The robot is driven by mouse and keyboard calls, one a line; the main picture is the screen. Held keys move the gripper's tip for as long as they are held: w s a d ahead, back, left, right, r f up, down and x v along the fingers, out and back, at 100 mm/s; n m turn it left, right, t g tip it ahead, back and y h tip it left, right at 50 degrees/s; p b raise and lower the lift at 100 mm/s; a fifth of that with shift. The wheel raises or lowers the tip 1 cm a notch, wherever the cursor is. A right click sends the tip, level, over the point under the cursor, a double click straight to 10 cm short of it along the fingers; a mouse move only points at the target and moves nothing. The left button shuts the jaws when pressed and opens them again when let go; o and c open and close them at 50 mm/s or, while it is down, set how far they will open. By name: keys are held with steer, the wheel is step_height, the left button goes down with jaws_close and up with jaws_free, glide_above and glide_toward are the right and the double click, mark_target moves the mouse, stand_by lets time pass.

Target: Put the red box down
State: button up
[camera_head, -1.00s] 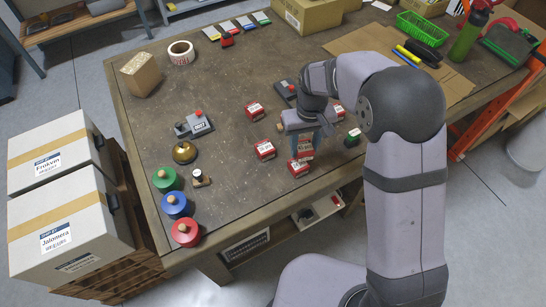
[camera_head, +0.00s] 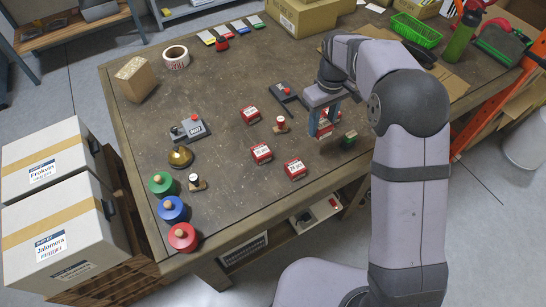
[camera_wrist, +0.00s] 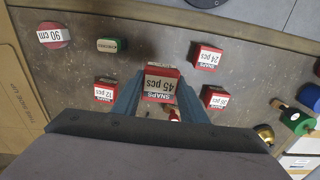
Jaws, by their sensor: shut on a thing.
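My gripper (camera_head: 321,133) has blue-grey fingers and points down over the right part of the table. It is shut on a red box, which shows between the fingers in the head view (camera_head: 327,124). In the wrist view the held red box (camera_wrist: 160,84) has a white label reading "SNAPS 45 pcs", with one finger on each side. I cannot tell whether its underside touches the table. Three similar red boxes stand apart from it: one to the left (camera_head: 250,115), one nearer the front (camera_head: 261,153) and one by the front edge (camera_head: 295,169).
A dark device (camera_head: 283,91) is behind.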

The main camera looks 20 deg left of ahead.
mark_target(316, 152)
steer(key=shift+f+p, duration=1.15)
steer(key=shift+f, duration=3.85)
steer(key=shift+f, duration=0.2)
steer(key=o, duration=1.1)
steer(key=shift+r, duration=0.1)
step_height(316, 152, up, 12)
steer(key=b, duration=0.3)
steer(key=shift+r, duration=0.15)
steer(key=shift+s+d, duration=0.1)
